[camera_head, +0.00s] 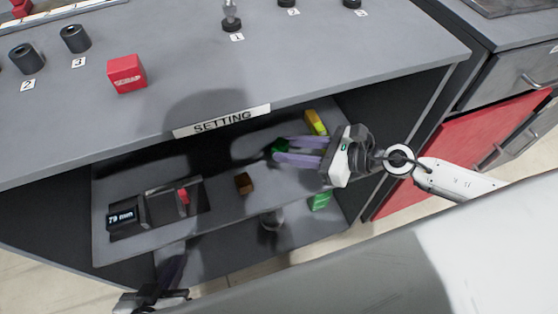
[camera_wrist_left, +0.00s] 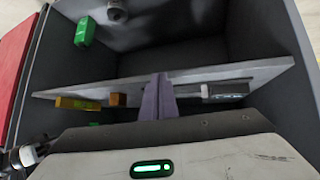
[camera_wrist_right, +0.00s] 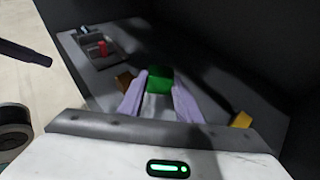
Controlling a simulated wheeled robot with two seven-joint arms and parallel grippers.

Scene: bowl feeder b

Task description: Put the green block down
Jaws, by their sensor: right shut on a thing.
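The green block (camera_head: 279,146) is between the purple fingers of my right gripper (camera_head: 277,150), over the far part of the shelf inside the cabinet. The right wrist view shows the block (camera_wrist_right: 160,80) at the fingertips. My right gripper is shut on it. I cannot tell whether its underside touches the shelf (camera_head: 225,205). My left gripper (camera_head: 174,258) is low at the front left of the cabinet. In the left wrist view its fingers (camera_wrist_left: 158,92) are together with nothing seen between them.
On the shelf are a brown block (camera_head: 244,183), a yellow block (camera_head: 316,122) and a gauge reading 73 mm (camera_head: 122,217). Below it are another green piece (camera_head: 320,201) and a grey cylinder (camera_head: 271,219). The SETTING counter (camera_head: 300,60) overhangs the shelf, with a red SCRAP box (camera_head: 127,74) on top.

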